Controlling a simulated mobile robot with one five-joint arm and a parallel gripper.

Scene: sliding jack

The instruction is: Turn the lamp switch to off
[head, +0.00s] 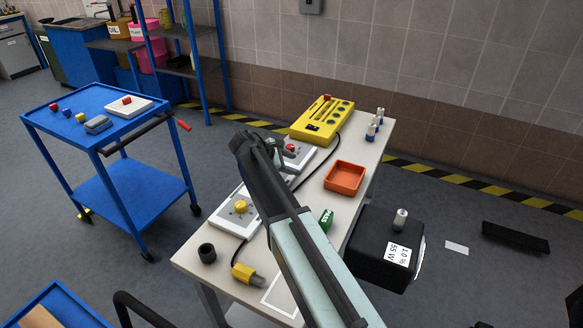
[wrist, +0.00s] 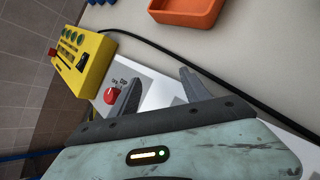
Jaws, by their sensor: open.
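A red rotary knob (head: 291,148) sits on a white panel (head: 304,158) on the bench, partly behind my arm in the head view. In the wrist view the red knob (wrist: 111,96) has small dark lettering beside it, too small to read surely. I cannot tell whether this knob is the lamp switch, or which way it is set. My gripper (wrist: 160,76) is open and empty, with fingers apart above the white panel; the knob lies just left of the left finger. In the head view my gripper (head: 270,148) is close to this panel.
A yellow control box (head: 322,120) stands behind, trailing a black cable. A second white panel carries a yellow knob (head: 240,206). An orange tray (head: 345,178), a green box (head: 326,220) and a black cup (head: 207,253) share the bench. A blue cart (head: 105,140) stands left.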

